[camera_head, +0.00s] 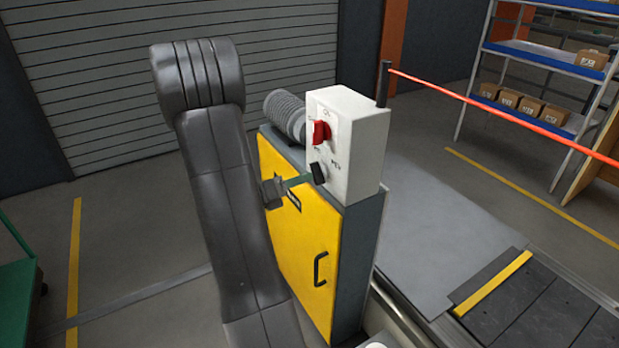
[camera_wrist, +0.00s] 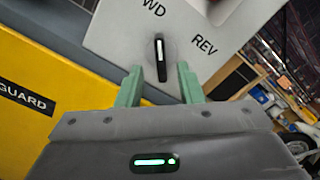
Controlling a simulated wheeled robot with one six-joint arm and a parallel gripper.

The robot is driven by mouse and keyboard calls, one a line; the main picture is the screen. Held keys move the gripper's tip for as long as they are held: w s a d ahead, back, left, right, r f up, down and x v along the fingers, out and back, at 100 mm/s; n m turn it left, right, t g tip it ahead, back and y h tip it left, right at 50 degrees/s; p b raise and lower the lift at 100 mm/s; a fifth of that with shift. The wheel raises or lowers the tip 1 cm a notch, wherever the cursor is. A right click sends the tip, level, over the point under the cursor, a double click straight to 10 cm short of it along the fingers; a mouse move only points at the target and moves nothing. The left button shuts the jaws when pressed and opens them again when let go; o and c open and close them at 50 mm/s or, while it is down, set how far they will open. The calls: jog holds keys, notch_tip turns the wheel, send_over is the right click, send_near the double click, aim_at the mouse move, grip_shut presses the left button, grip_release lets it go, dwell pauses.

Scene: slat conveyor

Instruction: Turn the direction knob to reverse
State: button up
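The direction knob (camera_head: 318,173) is a black bar knob low on the front of the white control box (camera_head: 368,150). In the wrist view the knob (camera_wrist: 161,62) has a white mark pointing up the picture, toward the partly cut-off "WD" label and away from the "REV" label to its right. My gripper (camera_wrist: 159,67) has two green fingers, spread apart, one on each side of the knob's lower end. Gaps show between the fingers and the knob. In the head view my gripper's fingers (camera_head: 297,180) reach the knob from the left.
A red switch (camera_head: 321,132) sits above the knob on the same box. The box stands on a yellow cabinet (camera_head: 300,235) with a black handle. A dark post holds an orange-red bar (camera_head: 490,112) stretching right. The slat conveyor (camera_head: 535,310) lies at lower right.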

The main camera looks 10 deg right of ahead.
aim_at(318, 173)
jog(key=shift+x, duration=1.65)
jog(key=shift+s, duration=0.1)
grip_shut()
